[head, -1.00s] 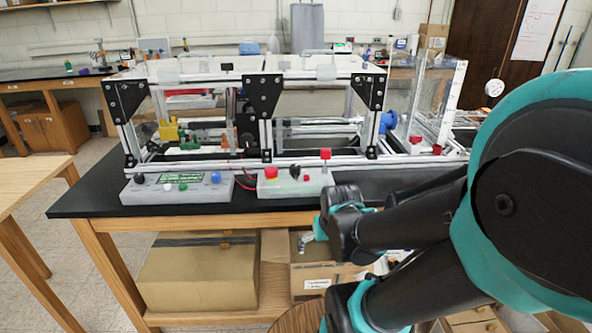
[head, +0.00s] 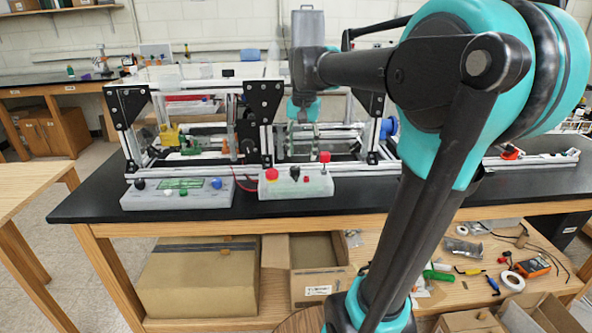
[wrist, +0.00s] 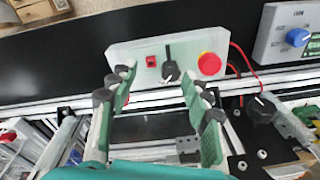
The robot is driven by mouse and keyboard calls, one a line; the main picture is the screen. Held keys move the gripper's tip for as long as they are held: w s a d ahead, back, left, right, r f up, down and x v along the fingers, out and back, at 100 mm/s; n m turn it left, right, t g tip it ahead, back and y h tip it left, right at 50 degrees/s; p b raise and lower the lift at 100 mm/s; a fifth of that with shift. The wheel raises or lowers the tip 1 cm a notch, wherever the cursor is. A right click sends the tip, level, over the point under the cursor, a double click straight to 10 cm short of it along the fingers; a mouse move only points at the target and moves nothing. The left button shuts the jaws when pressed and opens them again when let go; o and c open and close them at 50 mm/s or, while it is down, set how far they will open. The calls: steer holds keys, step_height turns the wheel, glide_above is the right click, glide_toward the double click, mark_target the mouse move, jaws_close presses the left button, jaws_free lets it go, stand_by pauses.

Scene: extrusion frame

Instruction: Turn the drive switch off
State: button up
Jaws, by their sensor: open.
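A pale control box (head: 325,188) stands at the front of the bench, before the extrusion frame. It carries a red mushroom button (head: 271,174), a black rotary knob (head: 295,173) and a red square part (head: 324,157). The wrist view shows the same box (wrist: 125,50) with its black knob (wrist: 170,73) and red button (wrist: 209,64). I cannot read which control is the drive switch. My gripper (wrist: 160,88) is open and empty, its green fingers apart on either side of the knob in the picture. No contact shows. In the head view its fingers are hard to make out against the frame.
A grey box (head: 180,198) with several knobs stands left of the control box. The extrusion frame (head: 263,120) rises behind both, with posts and rails close to my gripper. The black bench top (head: 85,200) is bare at the left.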

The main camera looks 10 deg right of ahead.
steer(key=m+g, duration=0.1)
steer(key=m, duration=0.1)
glide_toward(296, 177)
step_height(296, 177, down, 7)
steer(key=shift+w+a+f, duration=0.1)
stand_by(0.9)
jaws_close()
stand_by(0.3)
steer(key=c, duration=1.1)
jaws_free()
steer(key=o, duration=1.1)
